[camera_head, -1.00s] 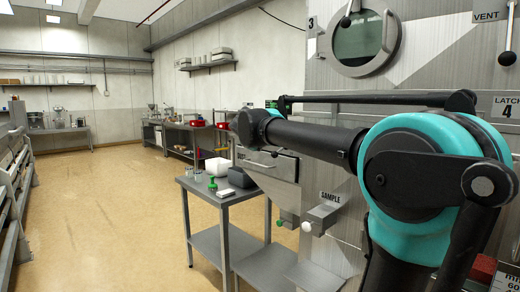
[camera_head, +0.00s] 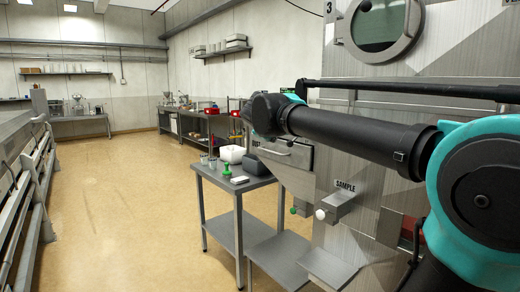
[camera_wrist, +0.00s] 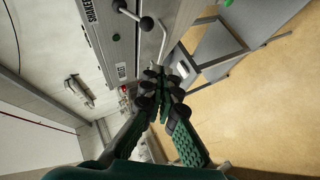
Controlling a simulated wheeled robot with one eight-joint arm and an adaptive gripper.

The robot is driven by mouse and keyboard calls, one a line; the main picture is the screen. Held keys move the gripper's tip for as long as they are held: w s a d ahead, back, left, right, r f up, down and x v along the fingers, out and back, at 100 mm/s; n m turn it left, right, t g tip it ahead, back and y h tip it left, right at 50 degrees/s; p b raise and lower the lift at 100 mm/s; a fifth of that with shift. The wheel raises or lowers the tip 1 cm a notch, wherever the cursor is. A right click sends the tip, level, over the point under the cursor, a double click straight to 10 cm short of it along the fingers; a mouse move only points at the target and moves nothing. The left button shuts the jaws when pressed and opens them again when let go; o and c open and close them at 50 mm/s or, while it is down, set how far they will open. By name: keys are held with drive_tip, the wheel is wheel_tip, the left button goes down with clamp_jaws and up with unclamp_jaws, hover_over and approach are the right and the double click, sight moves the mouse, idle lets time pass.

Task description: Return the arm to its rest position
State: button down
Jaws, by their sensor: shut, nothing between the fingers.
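My arm (camera_head: 350,138) stretches across the right side of the head view, from the teal joint at the right edge to the dark elbow near the middle. My gripper is hidden behind the arm there. In the wrist view my gripper (camera_wrist: 165,88) is shut, its green-padded fingers together with nothing between them. It hangs in free air, and I see no contact with anything.
The grey machine panel (camera_head: 385,85) with its round window stands close behind my arm. A SAMPLE box (camera_head: 346,200) juts from it. A small metal table (camera_head: 222,184) holds a white box (camera_head: 232,154) and a green-topped item (camera_head: 226,170). The floor (camera_head: 120,220) at left is open.

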drive_tip(key=s+d+f+m+g, duration=0.1)
drive_tip(key=s+d+f+m, duration=0.15)
drive_tip(key=f, duration=0.55)
drive_tip(key=s+d+f+m+g, duration=0.1)
drive_tip(key=s+d+f+g, duration=0.2)
drive_tip(key=f, duration=0.5)
drive_tip(key=s+d+f+m, duration=0.25)
drive_tip(key=s+f, duration=0.25)
drive_tip(key=f, duration=0.3)
drive_tip(key=s+f+m+g+y, duration=0.3)
drive_tip(key=s+f+m, duration=0.1)
drive_tip(key=s+f, duration=1.5)
drive_tip(key=shift+d+f+m+g+y, duration=0.2)
drive_tip(key=shift+f+m+g+y, duration=0.15)
drive_tip(key=shift+f, duration=0.3)
